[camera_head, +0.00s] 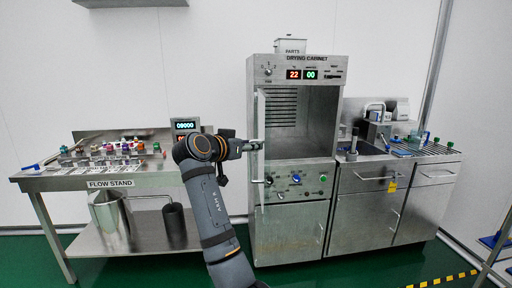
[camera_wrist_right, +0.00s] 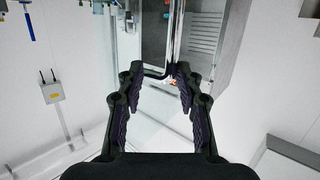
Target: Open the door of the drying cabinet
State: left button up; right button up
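The drying cabinet (camera_head: 325,66) stands at centre, its chamber and rack showing through the opening. Its door (camera_head: 259,110) shows as a narrow, nearly edge-on strip at the left side of the opening and appears swung outward. My right gripper (camera_head: 256,145) is at this strip, partly hidden by its own wrist. In the right wrist view the two fingers (camera_wrist_right: 156,76) are spread apart. The metal door handle (camera_wrist_right: 177,35) runs down close to the right fingertip and bends between the tips; contact is unclear. My left gripper is in neither view.
A flow stand (camera_head: 110,183) with several small coloured items is at the left. A sink unit (camera_head: 372,175) adjoins the cabinet at the right. Knobs and buttons (camera_head: 296,180) sit below the chamber. Green floor is clear in front.

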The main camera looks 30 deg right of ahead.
jog(key=w+a+p, duration=0.1)
jog(key=a, duration=0.6)
jog(key=shift+a, duration=0.4)
dwell(0.5)
